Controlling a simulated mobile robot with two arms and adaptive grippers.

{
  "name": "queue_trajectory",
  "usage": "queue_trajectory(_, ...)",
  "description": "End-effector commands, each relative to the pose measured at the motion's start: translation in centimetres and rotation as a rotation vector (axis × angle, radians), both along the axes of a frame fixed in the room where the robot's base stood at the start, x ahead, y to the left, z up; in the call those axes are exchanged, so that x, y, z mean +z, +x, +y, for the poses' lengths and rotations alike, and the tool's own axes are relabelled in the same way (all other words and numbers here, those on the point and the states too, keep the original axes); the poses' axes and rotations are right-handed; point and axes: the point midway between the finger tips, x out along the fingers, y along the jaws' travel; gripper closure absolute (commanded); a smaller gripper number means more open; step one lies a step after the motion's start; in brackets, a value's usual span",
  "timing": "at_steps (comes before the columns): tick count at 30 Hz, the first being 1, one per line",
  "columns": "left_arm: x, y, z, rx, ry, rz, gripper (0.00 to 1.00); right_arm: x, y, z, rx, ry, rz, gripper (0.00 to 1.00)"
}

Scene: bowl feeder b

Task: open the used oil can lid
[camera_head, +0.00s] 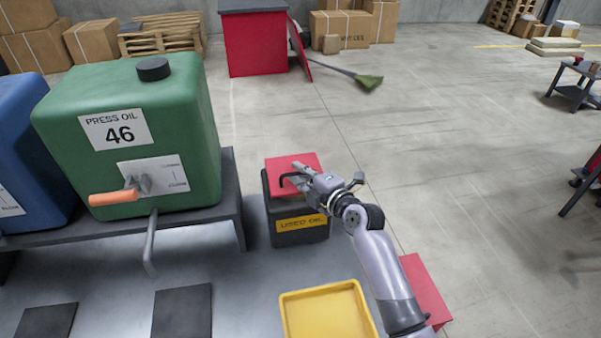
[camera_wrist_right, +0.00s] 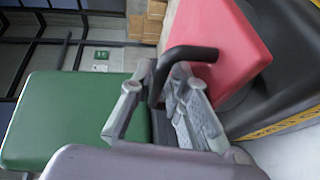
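My left gripper is not in view.
A green press oil tank (camera_head: 170,105) with an orange-gripped lever (camera_head: 113,198) stands on a dark bench left of the can. A yellow tray (camera_head: 325,312) lies in front. A red cabinet (camera_head: 254,45) and a broom (camera_head: 367,81) are behind.

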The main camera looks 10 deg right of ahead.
Motion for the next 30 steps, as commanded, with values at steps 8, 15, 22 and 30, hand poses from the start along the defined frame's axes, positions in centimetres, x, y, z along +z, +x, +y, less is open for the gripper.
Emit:
queue_trajectory(8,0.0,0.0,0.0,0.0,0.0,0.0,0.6,-0.03,-0.03,-0.02,0.0,0.0,0.001,1.0)
queue_trajectory(15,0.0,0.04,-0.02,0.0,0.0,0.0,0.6,-0.06,-0.05,-0.02,0.0,0.0,0.001,1.0)
queue_trajectory(22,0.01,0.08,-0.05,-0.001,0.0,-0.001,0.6,-0.09,-0.05,-0.02,0.0,0.0,0.002,1.0)
queue_trajectory(30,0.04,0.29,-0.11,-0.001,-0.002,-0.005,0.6,0.01,0.2,-0.02,0.0,0.0,0.009,1.0)
